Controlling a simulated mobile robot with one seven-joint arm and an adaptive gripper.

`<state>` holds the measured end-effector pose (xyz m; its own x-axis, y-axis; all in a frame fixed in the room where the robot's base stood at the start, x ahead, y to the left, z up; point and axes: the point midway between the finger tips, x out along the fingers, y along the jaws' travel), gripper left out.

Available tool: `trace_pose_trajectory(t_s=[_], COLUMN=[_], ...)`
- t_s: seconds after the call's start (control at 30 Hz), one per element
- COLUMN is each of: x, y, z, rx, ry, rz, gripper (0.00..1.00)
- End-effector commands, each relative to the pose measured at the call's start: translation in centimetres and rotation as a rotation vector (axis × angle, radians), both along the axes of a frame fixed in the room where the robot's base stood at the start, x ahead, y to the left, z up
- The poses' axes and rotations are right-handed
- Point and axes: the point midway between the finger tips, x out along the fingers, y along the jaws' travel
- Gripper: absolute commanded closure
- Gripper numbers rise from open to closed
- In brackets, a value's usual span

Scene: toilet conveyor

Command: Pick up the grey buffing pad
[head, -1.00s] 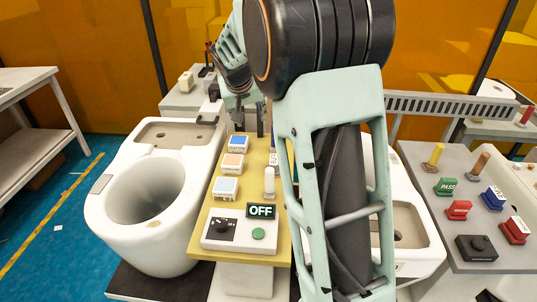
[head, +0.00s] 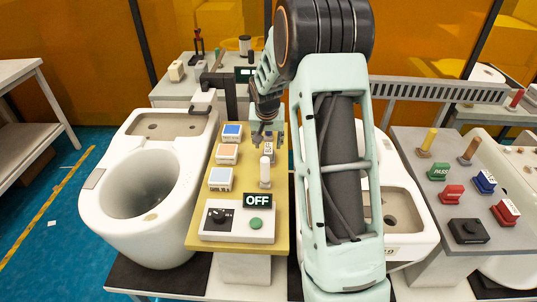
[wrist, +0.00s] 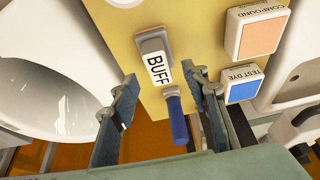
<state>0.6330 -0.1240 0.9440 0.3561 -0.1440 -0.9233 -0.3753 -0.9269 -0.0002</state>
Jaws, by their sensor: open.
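The grey buffing pad (wrist: 144,42) bears a white label reading BUFF and sits on the yellow panel (wrist: 110,30). In the head view the pad (head: 269,150) is partly hidden by my gripper (head: 267,132). In the wrist view my gripper (wrist: 164,88) is open and empty. Its two fingers stand apart on either side of the pad's near end. The pad lies just ahead of the fingertips, between their lines. I cannot tell whether a fingertip touches anything.
The COMPOUND block (wrist: 256,33) and TEST DYE block (wrist: 242,87) lie beside the right finger. A white cylinder (head: 265,172) and OFF display (head: 257,200) are nearby. Toilets (head: 150,185) flank the panel.

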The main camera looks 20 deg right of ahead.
Motion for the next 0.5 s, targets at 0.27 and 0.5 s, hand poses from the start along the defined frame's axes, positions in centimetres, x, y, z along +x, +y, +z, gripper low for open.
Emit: trace_pose_trajectory(t_s=[0.27,0.5], x=[1.1,1.3], y=[-0.6,-0.7], z=[-3.5,-4.1], rx=[0.0,0.0], ry=[0.002,0.0], rz=[0.0,0.0], gripper=[0.58,0.58])
